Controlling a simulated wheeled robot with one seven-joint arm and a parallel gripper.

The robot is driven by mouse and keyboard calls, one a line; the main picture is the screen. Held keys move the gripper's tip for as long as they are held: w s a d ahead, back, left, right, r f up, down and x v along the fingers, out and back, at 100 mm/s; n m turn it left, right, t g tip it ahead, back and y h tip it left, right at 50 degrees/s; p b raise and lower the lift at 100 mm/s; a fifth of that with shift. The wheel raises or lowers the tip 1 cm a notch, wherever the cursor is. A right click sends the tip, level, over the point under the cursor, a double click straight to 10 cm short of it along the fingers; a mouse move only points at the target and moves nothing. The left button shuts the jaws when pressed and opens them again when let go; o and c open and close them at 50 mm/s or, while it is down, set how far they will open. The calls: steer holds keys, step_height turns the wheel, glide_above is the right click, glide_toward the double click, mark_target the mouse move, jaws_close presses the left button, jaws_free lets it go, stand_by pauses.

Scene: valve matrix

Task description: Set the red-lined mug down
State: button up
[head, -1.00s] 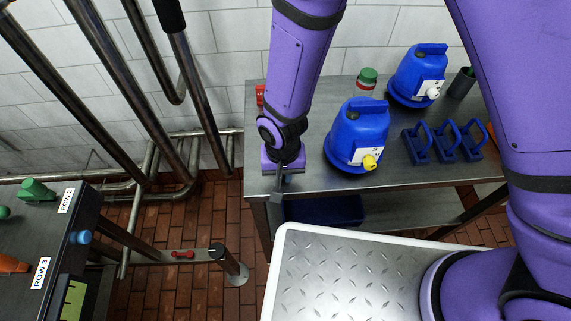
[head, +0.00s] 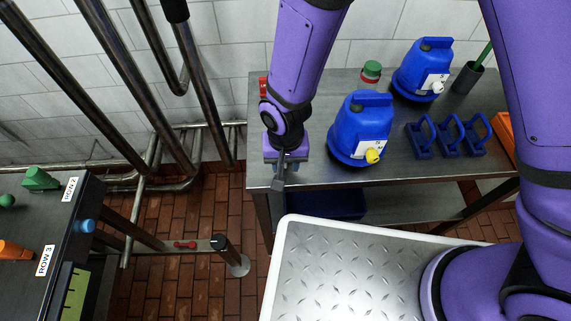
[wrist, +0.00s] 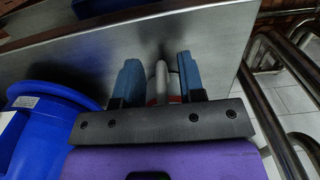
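My gripper (head: 287,160) points down at the left end of the steel table (head: 310,172). In the wrist view my gripper (wrist: 160,82) has its two blue fingers on either side of a pale grey-white piece with a little dark red, which looks like the red-lined mug (wrist: 162,88). The fingers appear shut on it. A narrow upright part, perhaps its handle, shows between the fingertips. Most of the mug is hidden by my gripper, and it cannot be made out in the head view. Whether it touches the tabletop cannot be told.
A blue jug with a yellow cap (head: 360,130) stands close right of my gripper. Behind are a second blue jug (head: 422,70), a green-lidded jar (head: 371,72) and a red item (head: 263,86). Blue handled blocks (head: 447,138) stand right. Pipes (head: 205,100) rise at left.

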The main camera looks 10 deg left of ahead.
step_height(320, 180, up, 10)
steer(key=shift+w+r, duration=0.1)
steer(key=shift+r, duration=0.1)
stand_by(0.3)
steer(key=shift+w+d+r, duration=0.15)
steer(key=shift+w+r, duration=0.1)
steer(key=shift+r, duration=0.1)
steer(key=w+d+r+m+t+y, duration=0.1)
steer(key=w+d+r, duration=0.2)
steer(key=d+r, duration=0.7)
steer(key=w+d+r+t, duration=0.1)
steer(key=w+d+r, duration=0.2)
steer(key=d+r, duration=0.7)
steer(key=s+d+r+t, duration=0.1)
steer(key=s+d+r, duration=0.3)
steer(key=s+d, duration=0.2)
steer(key=s+d+r+m+t+h, duration=0.1)
steer(key=s+d+r, duration=0.4)
steer(key=d, duration=0.5)
steer(key=shift+s+d+r+m+t, duration=0.3)
steer(key=shift+s+d+t, duration=0.1)
steer(key=shift+t, duration=0.3)
